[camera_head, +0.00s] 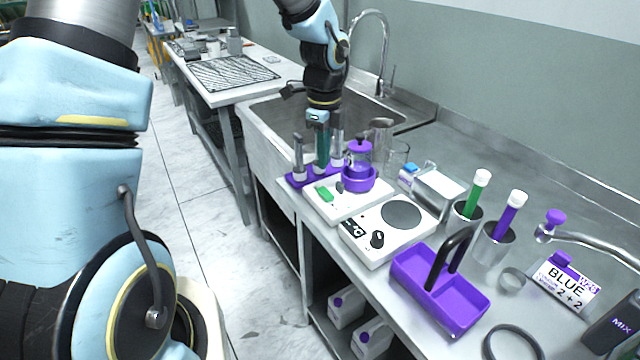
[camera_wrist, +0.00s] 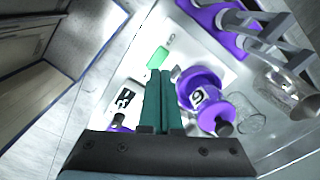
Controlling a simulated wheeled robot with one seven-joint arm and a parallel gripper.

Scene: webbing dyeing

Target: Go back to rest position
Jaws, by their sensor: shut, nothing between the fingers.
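My gripper (camera_head: 321,152) hangs from my arm over the front edge of the counter, by the sink. In the wrist view its two green fingers (camera_wrist: 163,88) lie together with nothing between them. In the head view it appears beside a purple rack (camera_head: 296,181) with grey upright holders. A white device with a green switch (camera_head: 325,193) and a purple lidded vessel (camera_head: 359,166) stands just right of it. The purple vessel also shows in the wrist view (camera_wrist: 201,88), right of the fingers. Whether the fingers touch anything is not clear.
A white hotplate (camera_head: 386,228) and a purple tray (camera_head: 437,289) with a black handle stand to the right. Green and purple tubes stand in metal cups (camera_head: 494,245). A faucet (camera_head: 384,60) rises behind the sink (camera_head: 268,112). Open floor (camera_head: 193,158) lies left of the counter.

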